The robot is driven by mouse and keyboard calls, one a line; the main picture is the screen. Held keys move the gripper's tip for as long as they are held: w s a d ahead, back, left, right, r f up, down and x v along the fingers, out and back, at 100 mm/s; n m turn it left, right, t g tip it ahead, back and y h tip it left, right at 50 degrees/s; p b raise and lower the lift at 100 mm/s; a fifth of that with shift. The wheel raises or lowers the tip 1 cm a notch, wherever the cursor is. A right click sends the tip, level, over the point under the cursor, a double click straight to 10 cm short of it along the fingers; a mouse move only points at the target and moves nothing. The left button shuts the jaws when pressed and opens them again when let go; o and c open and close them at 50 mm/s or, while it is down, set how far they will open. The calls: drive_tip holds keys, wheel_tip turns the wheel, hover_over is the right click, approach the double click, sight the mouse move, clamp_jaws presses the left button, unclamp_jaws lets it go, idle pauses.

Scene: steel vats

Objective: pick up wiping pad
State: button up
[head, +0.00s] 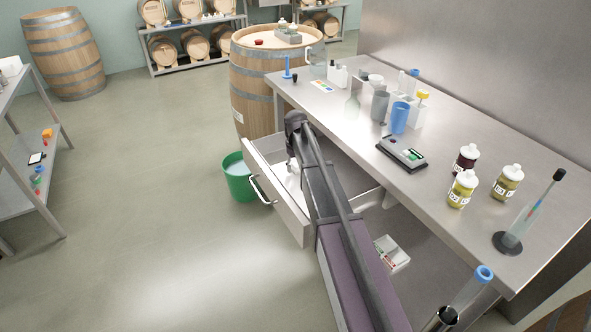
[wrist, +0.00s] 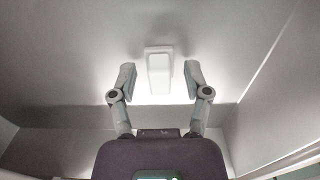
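A white oblong block with a raised middle, likely the wiping pad (wrist: 158,68), lies on the drawer floor in the wrist view. My gripper (wrist: 160,78) is open, with one finger to the left and one to the right of the pad in the picture. Gaps show on both sides and neither finger touches it. How far the fingertips are above the drawer floor is hard to tell. In the head view my gripper (head: 291,164) points down into the open drawer (head: 278,207). My arm hides part of the drawer, and I cannot make out the pad there.
The drawer walls close in around my gripper. The steel bench (head: 450,187) stands right of the drawer, with bottles, cups and a scale (head: 402,153) on top. A green bucket (head: 239,180) and a barrel (head: 252,90) stand beside the drawer.

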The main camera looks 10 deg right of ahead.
sight(296, 165)
drive_tip(key=c, duration=0.6)
drive_tip(key=shift+r, duration=0.1)
wheel_tip(296, 165, up, 10)
drive_tip(key=p, duration=1)
drive_tip(key=shift+s, duration=0.1)
idle(0.8)
